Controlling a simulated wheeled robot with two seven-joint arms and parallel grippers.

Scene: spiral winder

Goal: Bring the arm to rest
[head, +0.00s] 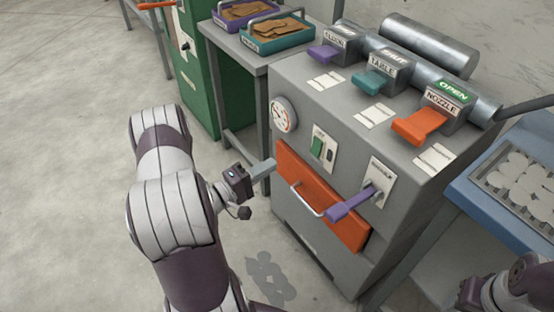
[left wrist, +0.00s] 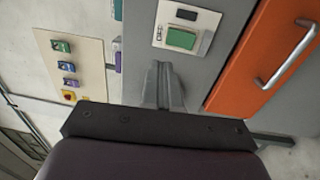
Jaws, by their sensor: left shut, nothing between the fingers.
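My left arm reaches in from the lower left in the head view. My left gripper (head: 268,168) is shut and empty, in front of the grey machine (head: 345,140), close to the left end of its orange drawer (head: 318,195). Whether the fingertips touch the machine I cannot tell. In the left wrist view the closed fingers (left wrist: 163,85) point at the grey front below the green switch (left wrist: 181,38), with the orange drawer to the right. Part of my right arm shows at the lower right corner of the head view; its fingers do not show.
A purple lever (head: 350,203) and a drawer handle (head: 307,198) stick out of the machine front. Purple, teal and orange levers (head: 420,125) line its top. Trays (head: 275,40) stand on a side table behind. A blue table (head: 500,190) is at right. Floor at left is clear.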

